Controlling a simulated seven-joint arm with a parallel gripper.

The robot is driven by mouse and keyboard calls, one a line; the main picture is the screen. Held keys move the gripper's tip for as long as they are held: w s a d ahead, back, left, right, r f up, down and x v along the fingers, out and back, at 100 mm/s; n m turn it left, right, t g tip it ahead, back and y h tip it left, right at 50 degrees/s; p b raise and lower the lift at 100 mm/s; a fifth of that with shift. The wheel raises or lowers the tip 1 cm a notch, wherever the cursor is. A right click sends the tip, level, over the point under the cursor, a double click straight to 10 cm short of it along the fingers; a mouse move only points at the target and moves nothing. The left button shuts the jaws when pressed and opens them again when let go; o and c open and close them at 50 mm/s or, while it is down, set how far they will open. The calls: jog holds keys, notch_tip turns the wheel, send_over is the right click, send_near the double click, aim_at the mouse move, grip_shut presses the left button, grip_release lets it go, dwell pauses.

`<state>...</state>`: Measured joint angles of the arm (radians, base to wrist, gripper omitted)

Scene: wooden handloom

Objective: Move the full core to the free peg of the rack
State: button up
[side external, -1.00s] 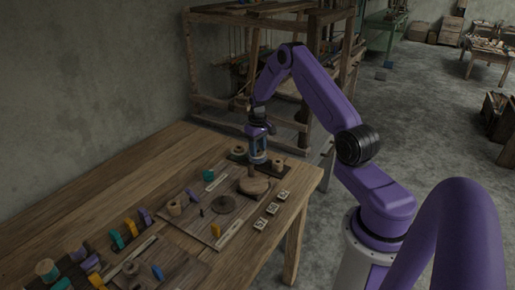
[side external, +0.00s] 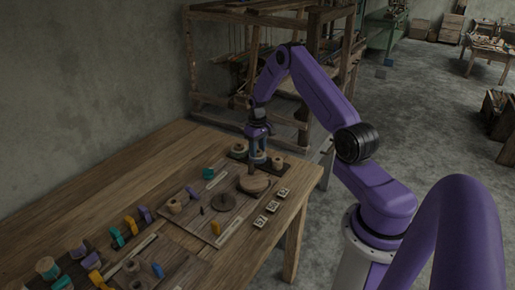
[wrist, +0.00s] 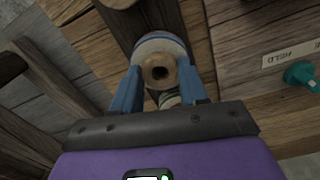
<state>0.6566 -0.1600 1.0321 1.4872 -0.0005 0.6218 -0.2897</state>
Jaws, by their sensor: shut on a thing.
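My gripper (side external: 258,148) is shut on a core, low over the rack (side external: 266,165) at the far end of the bench.
A round wooden block (side external: 254,183) with a short upright post stands just in front of the rack. A board (side external: 200,212) nearer holds a dark disc (side external: 223,202), a spool (side external: 175,206) and a teal piece (side external: 208,173). Several pale square tiles (side external: 272,207) lie at the right edge.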

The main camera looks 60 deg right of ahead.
jog(key=o, duration=1.3)
notch_tip(320, 180, up, 7)
dwell(0.5)
jog(key=shift+a, duration=0.1)
dwell(0.4)
